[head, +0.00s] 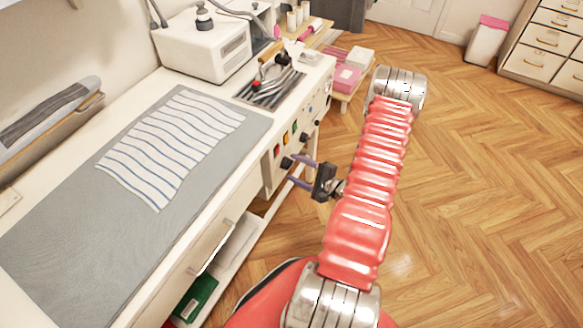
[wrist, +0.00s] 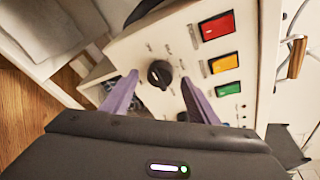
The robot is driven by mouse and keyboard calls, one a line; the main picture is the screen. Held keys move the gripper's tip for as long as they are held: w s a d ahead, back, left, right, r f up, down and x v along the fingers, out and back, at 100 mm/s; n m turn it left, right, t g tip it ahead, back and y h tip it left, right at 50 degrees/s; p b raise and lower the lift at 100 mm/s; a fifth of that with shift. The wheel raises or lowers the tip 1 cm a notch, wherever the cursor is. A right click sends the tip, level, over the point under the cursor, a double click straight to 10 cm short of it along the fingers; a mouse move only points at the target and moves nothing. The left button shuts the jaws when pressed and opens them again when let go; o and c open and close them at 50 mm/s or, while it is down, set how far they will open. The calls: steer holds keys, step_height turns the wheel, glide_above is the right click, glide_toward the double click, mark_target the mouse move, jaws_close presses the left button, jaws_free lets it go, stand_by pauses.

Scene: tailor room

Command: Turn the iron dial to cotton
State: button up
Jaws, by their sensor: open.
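A round black dial (wrist: 159,73) sits on the cream control panel (wrist: 140,50); the small marks around it are too small to read. In the head view a black dial (head: 286,163) shows at the near end of the panel. My gripper (wrist: 159,78) is open, with one purple finger on each side of the dial. I cannot tell whether the fingers touch it. In the head view my gripper (head: 290,170) reaches left to the panel front. The dial's setting cannot be read.
Red (wrist: 217,26), yellow (wrist: 224,63) and green (wrist: 228,89) buttons sit beside the dial. More black knobs (head: 317,124) line the panel. A striped cloth (head: 172,145) lies on the grey ironing mat (head: 60,245). A white box (head: 205,48) stands behind.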

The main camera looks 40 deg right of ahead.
steer(key=shift+x, duration=1.05)
steer(key=shift+c, duration=0.3)
steer(key=c, duration=0.9)
steer(key=shift+a, duration=0.2)
steer(key=shift+c, duration=0.4)
steer(key=shift+d, duration=0.1)
